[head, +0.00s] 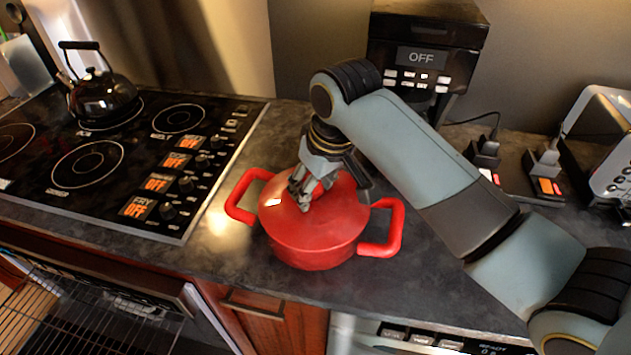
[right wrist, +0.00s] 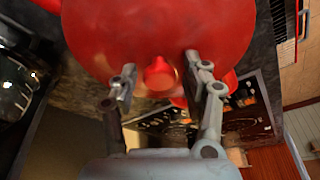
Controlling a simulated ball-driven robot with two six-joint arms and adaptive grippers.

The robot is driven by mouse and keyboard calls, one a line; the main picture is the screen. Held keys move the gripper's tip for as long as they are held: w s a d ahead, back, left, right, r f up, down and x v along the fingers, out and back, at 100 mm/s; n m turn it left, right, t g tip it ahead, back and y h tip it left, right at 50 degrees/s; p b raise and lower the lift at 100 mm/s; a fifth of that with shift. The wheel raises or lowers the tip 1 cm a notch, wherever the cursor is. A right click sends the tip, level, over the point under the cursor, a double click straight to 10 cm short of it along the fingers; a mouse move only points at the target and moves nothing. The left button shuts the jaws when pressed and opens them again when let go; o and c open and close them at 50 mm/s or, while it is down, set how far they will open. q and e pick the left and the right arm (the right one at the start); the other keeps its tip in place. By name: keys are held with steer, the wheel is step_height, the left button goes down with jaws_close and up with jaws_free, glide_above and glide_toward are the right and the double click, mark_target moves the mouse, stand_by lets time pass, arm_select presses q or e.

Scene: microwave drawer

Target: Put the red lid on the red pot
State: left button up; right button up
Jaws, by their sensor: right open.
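The red pot (head: 315,256) stands on the dark counter right of the stove, with a loop handle on each side. The red lid (head: 345,208) lies over its top, and I see no clear gap between them. The lid also fills the upper part of the right wrist view (right wrist: 160,30). My right gripper (head: 303,195) is over the lid from above. In the right wrist view its open fingers (right wrist: 158,85) stand on either side of the lid's red knob (right wrist: 159,73), with room on both sides. My left gripper is not in view.
The black stove (head: 120,160) with a dark kettle (head: 103,95) is at the left. A black coffee machine (head: 425,60) stands behind the pot. A toaster (head: 610,150) and plugged-in cords are at the right. The counter's front edge is close to the pot.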

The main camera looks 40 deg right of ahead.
mark_target(326, 210)
steer(key=v, duration=1.3)
steer(key=shift+b, duration=0.4)
steer(key=shift+w+a, duration=0.1)
